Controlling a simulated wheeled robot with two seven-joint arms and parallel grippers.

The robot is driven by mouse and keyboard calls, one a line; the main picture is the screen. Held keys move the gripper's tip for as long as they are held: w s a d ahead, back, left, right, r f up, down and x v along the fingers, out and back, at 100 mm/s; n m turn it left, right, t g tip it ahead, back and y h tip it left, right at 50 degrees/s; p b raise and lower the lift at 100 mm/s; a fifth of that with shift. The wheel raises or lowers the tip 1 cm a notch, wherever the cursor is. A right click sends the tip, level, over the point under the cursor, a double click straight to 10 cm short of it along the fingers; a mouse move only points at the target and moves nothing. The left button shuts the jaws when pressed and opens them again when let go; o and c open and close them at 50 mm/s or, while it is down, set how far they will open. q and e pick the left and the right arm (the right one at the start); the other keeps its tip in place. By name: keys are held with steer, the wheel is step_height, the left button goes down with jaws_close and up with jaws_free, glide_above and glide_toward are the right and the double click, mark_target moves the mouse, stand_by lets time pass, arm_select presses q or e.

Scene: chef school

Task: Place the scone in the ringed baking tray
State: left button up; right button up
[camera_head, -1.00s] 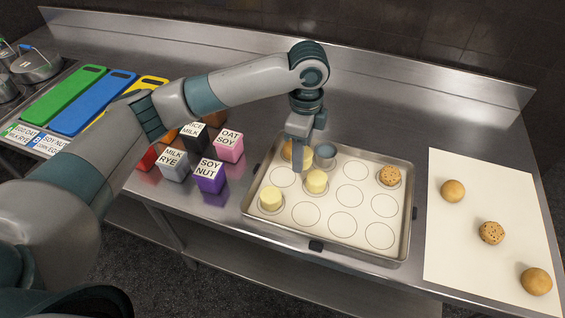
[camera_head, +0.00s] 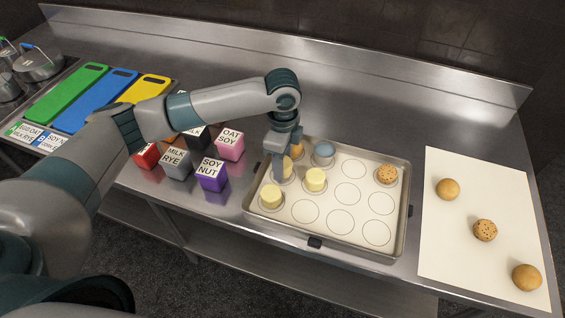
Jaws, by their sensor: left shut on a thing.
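The ringed baking tray (camera_head: 375,247) lies on the steel counter, with printed circles on its pale floor. My left gripper (camera_head: 282,170) points down over the tray's left part. It is shut on a pale yellow round piece, likely the scone (camera_head: 289,168), mostly hidden behind the fingers. The piece is at or just above a ring in the left column; I cannot tell if it touches the tray. Two similar yellow pieces stand in rings nearby, one to the right (camera_head: 316,179) and one at the front left (camera_head: 271,196). My right gripper is not in view.
An orange-brown piece (camera_head: 298,150), a blue-grey piece (camera_head: 324,149) and a speckled cookie (camera_head: 387,174) sit along the tray's back row. Labelled cubes (camera_head: 212,175) stand left of the tray. A white sheet (camera_head: 455,255) with three round baked pieces lies right. Several front rings are empty.

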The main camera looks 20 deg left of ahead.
arm_select(q)
steer(key=shift+f, duration=0.6)
steer(key=shift+f, duration=0.15)
steer(key=o, duration=1.1)
steer(key=shift+c, duration=0.2)
step_height(320, 180, up, 11)
steer(key=b, duration=0.3)
steer(key=shift+r+b, duration=0.3)
steer(key=shift+r, duration=0.35)
